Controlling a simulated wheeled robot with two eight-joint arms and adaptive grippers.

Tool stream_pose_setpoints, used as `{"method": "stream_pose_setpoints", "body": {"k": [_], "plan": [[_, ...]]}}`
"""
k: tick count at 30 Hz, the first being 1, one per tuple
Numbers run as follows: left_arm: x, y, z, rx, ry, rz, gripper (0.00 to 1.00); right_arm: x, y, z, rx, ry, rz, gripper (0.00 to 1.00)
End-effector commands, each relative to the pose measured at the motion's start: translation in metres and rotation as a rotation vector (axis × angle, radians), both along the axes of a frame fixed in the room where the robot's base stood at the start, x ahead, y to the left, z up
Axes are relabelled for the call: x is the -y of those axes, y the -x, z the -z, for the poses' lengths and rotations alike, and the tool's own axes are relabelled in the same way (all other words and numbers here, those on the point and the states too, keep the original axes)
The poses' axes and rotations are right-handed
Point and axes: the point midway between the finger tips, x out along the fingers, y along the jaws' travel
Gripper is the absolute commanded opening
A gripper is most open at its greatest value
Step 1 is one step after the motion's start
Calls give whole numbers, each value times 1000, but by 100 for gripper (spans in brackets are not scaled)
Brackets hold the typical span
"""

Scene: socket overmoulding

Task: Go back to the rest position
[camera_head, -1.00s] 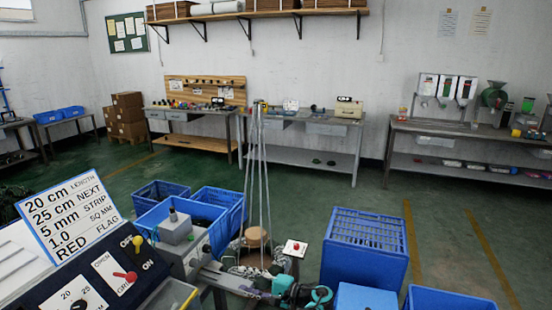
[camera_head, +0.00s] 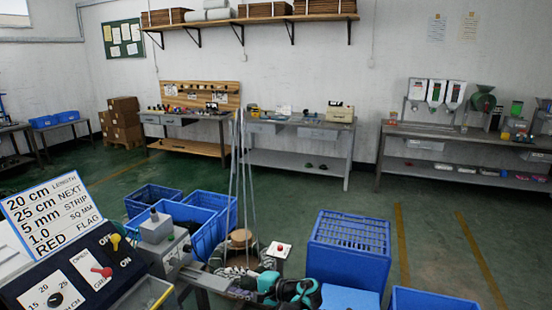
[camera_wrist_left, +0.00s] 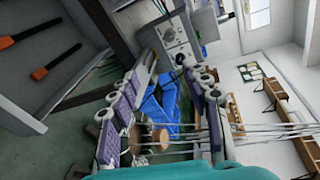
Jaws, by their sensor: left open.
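My left gripper (camera_head: 232,270) is low in the middle of the head view, below the hanging cords, with a teal wrist (camera_head: 292,288) behind it. In the left wrist view its two segmented fingers (camera_wrist_left: 170,65) are spread apart, with no object seen gripped between them. Several thin grey cords (camera_wrist_left: 265,134) cross the wrist view; I cannot tell whether they touch the fingers. My right gripper is not in view.
A grey machine (camera_head: 157,232) and a control panel (camera_head: 80,277) with a sign (camera_head: 55,215) stand at lower left. Blue crates (camera_head: 350,235) stand around my arm. A round wooden piece (camera_head: 240,237) sits behind the gripper.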

Motion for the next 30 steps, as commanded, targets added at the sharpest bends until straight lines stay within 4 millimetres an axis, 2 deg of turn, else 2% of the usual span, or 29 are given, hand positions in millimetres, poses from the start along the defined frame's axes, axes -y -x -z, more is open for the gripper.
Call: {"method": "stream_pose_setpoints", "body": {"k": [7,11,15,20,25,30], "plan": [[-32,19,-25,-20,158,8,48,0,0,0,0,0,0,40],[-54,44,-40,-24,298,11,48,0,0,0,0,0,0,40],[-74,85,-52,-11,486,8,48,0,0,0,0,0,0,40],[-86,140,-58,29,706,-2,48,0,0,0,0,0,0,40],[-86,201,-56,102,938,-25,48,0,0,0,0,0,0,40],[-75,258,-47,204,1167,-58,48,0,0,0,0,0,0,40]]}}
